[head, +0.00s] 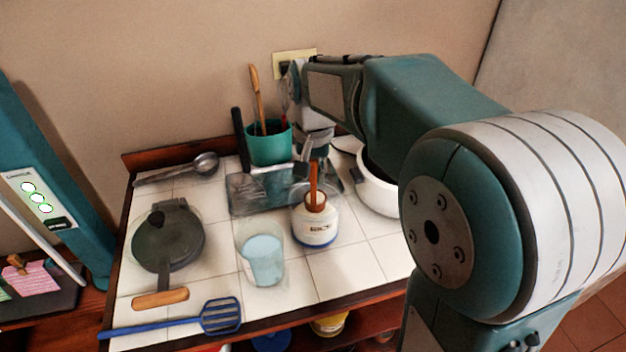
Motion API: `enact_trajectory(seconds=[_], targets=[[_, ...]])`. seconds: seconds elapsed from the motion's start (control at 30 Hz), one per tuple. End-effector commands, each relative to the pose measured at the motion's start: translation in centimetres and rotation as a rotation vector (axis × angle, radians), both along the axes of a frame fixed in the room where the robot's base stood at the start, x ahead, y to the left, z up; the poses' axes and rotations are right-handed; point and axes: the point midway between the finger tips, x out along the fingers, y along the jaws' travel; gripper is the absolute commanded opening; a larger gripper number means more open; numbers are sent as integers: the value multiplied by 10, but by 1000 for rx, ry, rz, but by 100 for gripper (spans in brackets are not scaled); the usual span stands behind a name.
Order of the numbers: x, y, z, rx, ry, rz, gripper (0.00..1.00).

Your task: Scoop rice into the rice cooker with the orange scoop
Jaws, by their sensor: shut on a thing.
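The white jar (316,226) marked as rice stands in the middle of the tiled counter. The orange scoop (313,184) stands upright at the jar's mouth; its lower end is hidden inside. My gripper (313,162) is directly above the jar, pointing down, shut on the top of the scoop. The white rice cooker (376,196) stands right of the jar, partly hidden by my arm. Its dark inside shows at the top, but its contents do not.
A green utensil cup (269,146) and a glass dish (246,192) are behind the jar.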

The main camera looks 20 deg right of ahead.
Motion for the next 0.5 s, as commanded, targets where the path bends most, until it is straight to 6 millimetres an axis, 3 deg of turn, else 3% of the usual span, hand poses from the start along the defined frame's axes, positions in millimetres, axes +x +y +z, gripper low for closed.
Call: enact_trajectory(seconds=[0.5], targets=[[-1,1,41,0,-2,0,0]])
